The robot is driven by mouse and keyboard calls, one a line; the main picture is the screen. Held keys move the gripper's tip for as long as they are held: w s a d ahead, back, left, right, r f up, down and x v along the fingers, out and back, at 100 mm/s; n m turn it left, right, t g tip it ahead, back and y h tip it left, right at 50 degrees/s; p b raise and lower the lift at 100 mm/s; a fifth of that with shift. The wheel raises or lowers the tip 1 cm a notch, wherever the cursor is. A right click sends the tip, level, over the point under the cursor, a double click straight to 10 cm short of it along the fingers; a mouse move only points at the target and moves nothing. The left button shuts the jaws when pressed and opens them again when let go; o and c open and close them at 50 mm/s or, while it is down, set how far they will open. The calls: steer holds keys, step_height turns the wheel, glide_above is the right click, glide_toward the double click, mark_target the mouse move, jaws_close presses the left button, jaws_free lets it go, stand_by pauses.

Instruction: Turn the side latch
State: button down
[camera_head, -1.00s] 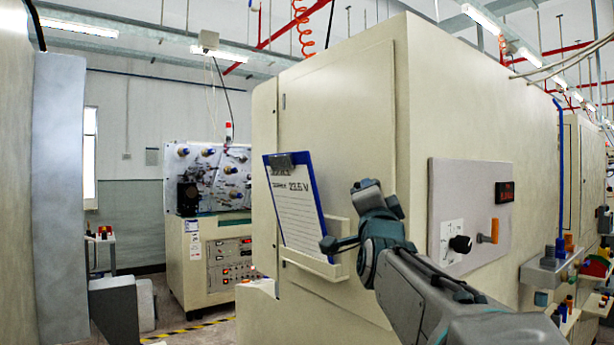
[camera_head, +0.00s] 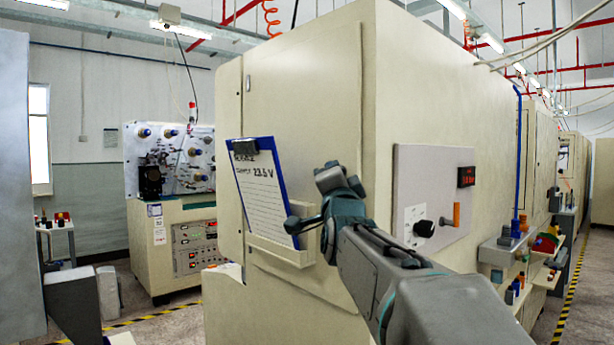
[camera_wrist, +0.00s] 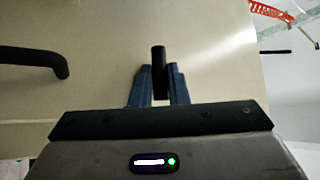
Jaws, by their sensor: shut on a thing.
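In the wrist view the two blue fingers of my gripper (camera_wrist: 158,88) are closed on a black upright bar (camera_wrist: 158,68), which looks like the latch handle. It stands out against a beige cabinet panel (camera_wrist: 110,45). A second black bent handle (camera_wrist: 33,60) is at the left of that view, apart from the fingers. In the head view my gripper (camera_head: 318,205) is at the cabinet's front face (camera_head: 305,110), right beside the clipboard (camera_head: 264,185). The held bar cannot be made out there, as my arm covers that spot.
The cabinet's right side has a grey panel (camera_head: 408,165) with a black knob (camera_head: 424,229) and an orange-handled lever (camera_head: 456,214). A shelf with coloured parts (camera_head: 500,255) is farther right. A spindle machine (camera_head: 170,215) stands behind at left. A grey pillar (camera_head: 22,160) is at the left edge.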

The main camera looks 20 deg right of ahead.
steer(key=shift+r, duration=0.1)
steer(key=n+g+y+p, duration=0.1)
steer(key=n+g+p, duration=0.1)
steer(key=p, duration=0.1)
steer(key=r+n+g+y+p, duration=0.1)
steer(key=n+g+p, duration=0.1)
steer(key=g+p, duration=0.1)
steer(key=r+n+g+y+p, duration=0.1)
steer(key=n+g+p, duration=0.1)
steer(key=p, duration=0.2)
steer(key=shift+n+g, duration=0.3)
steer(key=shift+g, duration=0.1)
steer(key=n+g+p, duration=0.1)
steer(key=g+p, duration=0.1)
steer(key=p, duration=0.1)
steer(key=n+g+p, duration=0.1)
steer(key=g+p, duration=0.1)
steer(key=p, duration=0.1)
steer(key=g+p, duration=0.2)
steer(key=p, duration=0.1)
steer(key=shift+w+a+n+h, duration=0.1)
steer(key=shift+w+n+h, duration=0.25)
steer(key=shift+n+h, duration=0.05)
steer(key=shift+f+p, duration=0.1)
steer(key=shift+p, duration=0.25)
steer(key=c, duration=1.7)
jaws_free()
